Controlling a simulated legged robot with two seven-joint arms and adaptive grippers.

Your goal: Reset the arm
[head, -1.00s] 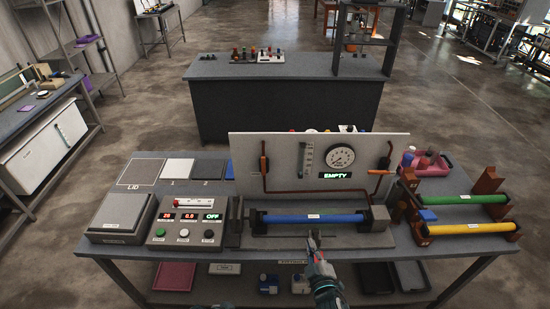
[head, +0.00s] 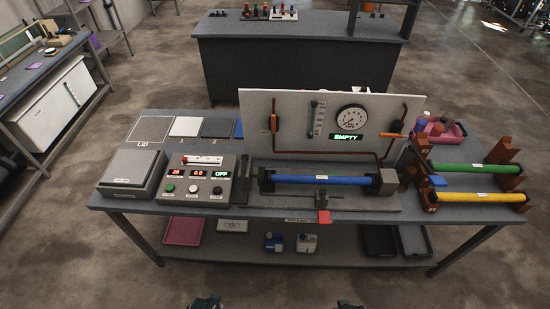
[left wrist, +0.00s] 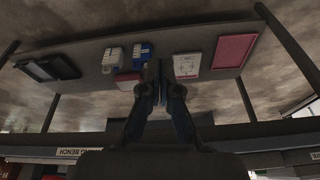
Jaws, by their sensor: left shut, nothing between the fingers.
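My left gripper (left wrist: 155,72) shows in the left wrist view with its two dark fingers together and nothing between them. Behind it lies the lower shelf of the bench, seen upside down. In the head view only small dark pieces of my arms show at the bottom edge, clear of the bench (head: 275,215). A blue tube (head: 318,179) lies level in the fixture on the bench top. A red tab (head: 323,217) hangs at the front edge below it. My right gripper cannot be made out.
A control box (head: 194,182) and lidded grey box (head: 133,173) stand left. A gauge panel (head: 285,105) reading EMPTY stands behind the tube. Green (head: 478,168) and yellow (head: 480,197) tubes rest on a rack at right. A pink tray (left wrist: 234,51) lies on the lower shelf.

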